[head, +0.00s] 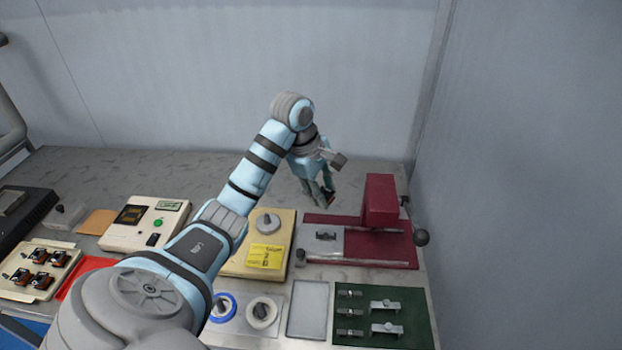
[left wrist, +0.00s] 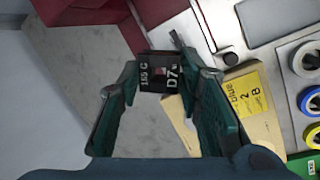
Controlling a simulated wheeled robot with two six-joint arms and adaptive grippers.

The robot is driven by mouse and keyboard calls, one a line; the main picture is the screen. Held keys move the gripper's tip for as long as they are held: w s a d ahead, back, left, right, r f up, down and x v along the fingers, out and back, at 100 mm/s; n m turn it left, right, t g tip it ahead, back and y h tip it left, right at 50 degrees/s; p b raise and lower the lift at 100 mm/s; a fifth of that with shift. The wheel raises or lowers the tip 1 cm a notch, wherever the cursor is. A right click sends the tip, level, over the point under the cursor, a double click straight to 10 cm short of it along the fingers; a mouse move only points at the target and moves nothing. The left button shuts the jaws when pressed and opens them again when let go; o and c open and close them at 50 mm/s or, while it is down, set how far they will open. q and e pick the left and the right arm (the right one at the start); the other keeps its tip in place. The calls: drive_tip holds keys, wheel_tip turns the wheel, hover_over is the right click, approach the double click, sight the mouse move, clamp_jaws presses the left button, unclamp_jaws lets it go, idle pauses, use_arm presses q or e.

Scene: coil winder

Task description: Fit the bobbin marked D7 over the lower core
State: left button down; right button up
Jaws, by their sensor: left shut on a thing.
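My right gripper is not in view.
A cream stand with a yellow note (head: 265,256), wire or tape rolls (head: 262,312), a green mat with metal parts (head: 385,332) and a tray of bobbins (head: 20,290) crowd the front. The bench back is clear.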

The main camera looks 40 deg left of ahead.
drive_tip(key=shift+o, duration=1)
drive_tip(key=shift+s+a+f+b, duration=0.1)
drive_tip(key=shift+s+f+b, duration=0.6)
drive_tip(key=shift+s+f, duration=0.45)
use_arm(q)
drive_tip(key=f+n+b, duration=0.1)
drive_tip(key=f+n, duration=0.1)
drive_tip(key=f, duration=0.1)
drive_tip(key=f+n+y+b, duration=0.1)
drive_tip(key=f+n, duration=0.1)
drive_tip(key=f, duration=0.2)
drive_tip(key=w+d+f+n+b, duration=0.1)
drive_tip(key=f+n, duration=0.1)
drive_tip(key=f, duration=0.1)
drive_tip(key=shift+d+f+b, duration=0.1)
drive_tip(key=shift+f+b, duration=0.05)
drive_tip(key=shift+b, duration=0.25)
drive_tip(key=shift+s+a+f+b, duration=0.2)
drive_tip(key=shift+s+f+b, duration=0.4)
drive_tip(key=shift+b, duration=0.35)
drive_tip(key=shift+w+d, duration=0.15)
drive_tip(key=shift+w, duration=0.1)
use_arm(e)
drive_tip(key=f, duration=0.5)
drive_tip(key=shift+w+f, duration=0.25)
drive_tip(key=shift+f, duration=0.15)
